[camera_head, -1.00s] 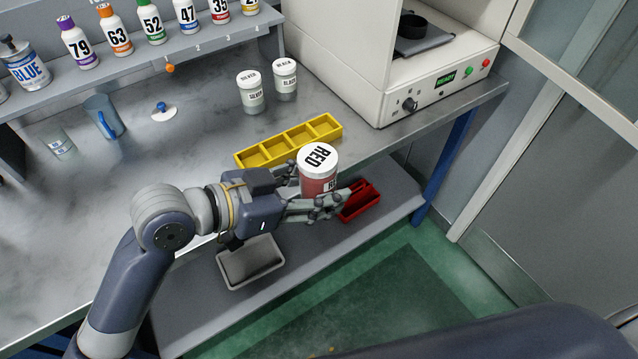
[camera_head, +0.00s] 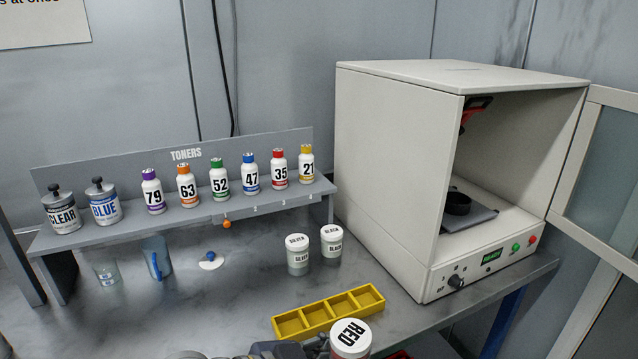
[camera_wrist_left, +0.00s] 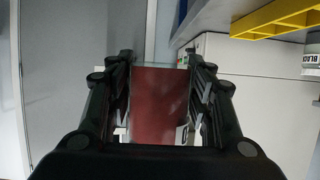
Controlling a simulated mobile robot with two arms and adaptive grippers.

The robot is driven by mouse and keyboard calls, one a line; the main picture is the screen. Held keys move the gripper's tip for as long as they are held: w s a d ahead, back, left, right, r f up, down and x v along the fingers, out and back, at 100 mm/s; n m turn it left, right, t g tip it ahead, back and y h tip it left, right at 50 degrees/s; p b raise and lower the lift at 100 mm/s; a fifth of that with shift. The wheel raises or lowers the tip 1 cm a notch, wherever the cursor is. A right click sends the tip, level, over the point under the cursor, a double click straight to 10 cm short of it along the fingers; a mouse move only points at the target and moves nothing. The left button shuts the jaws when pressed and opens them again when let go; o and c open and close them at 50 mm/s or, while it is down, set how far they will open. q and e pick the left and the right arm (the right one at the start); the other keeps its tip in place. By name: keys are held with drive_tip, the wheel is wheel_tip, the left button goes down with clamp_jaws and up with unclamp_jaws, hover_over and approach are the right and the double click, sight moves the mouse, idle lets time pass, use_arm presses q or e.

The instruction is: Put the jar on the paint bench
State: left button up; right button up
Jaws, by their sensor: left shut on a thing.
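A jar (camera_head: 350,341) with a white lid marked RED stands upright at the bottom edge of the head view, in front of the yellow tray. My left gripper is shut on the jar; in the left wrist view its fingers (camera_wrist_left: 160,100) close on both sides of the red jar body (camera_wrist_left: 158,112). In the head view the fingers are mostly cut off by the bottom edge. The paint bench (camera_head: 225,318) is a grey metal top, with a wide bare area left of the yellow tray. My right gripper is not in view.
A yellow compartment tray (camera_head: 330,313) lies near the bench's front edge. Jars marked SILVER (camera_head: 298,256) and BLACK (camera_head: 331,243) stand behind it. A white mixing machine (camera_head: 400,170) fills the right end. A toner shelf (camera_head: 200,212) with several bottles runs along the back.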

use_arm(q)
drive_tip(key=w+a+r+n+t+y, duration=0.2)
drive_tip(key=w+a+r+n+y, duration=0.1)
drive_tip(key=a, duration=0.5)
drive_tip(key=w+a+r+n+t+y, duration=0.3)
drive_tip(key=a+r+n+y, duration=0.1)
drive_tip(key=a, duration=0.4)
drive_tip(key=w+a+r+n+t+y, duration=0.3)
drive_tip(key=a+n+y, duration=0.2)
drive_tip(key=a, duration=0.4)
drive_tip(key=shift+w+r+n, duration=0.15)
drive_tip(key=shift+w+n, duration=0.25)
drive_tip(key=shift+n, duration=0.3)
